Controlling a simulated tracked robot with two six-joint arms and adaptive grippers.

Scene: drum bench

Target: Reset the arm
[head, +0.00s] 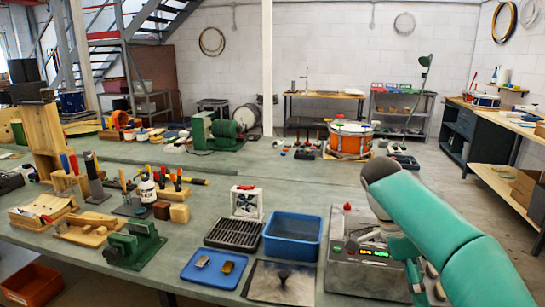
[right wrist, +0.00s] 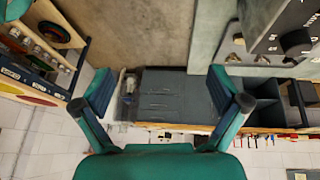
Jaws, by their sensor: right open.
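My right arm, in teal, comes in from the right in the head view. It bends at a grey joint and its forearm hangs down beside the right side of a grey control box (head: 350,278). In the right wrist view my right gripper (right wrist: 163,100) has its two fingers wide apart, with nothing between them. The control box, with dark knobs, also shows at the top right of that view (right wrist: 270,45). My left arm and gripper are not in view.
A blue bin (head: 292,255), a dark grate (head: 234,234) and a blue tray (head: 195,279) with two small blocks stand left of the control box. A dark metal plate (head: 280,283) lies in front. A drum (head: 349,140) stands farther back. The bench's middle has free room.

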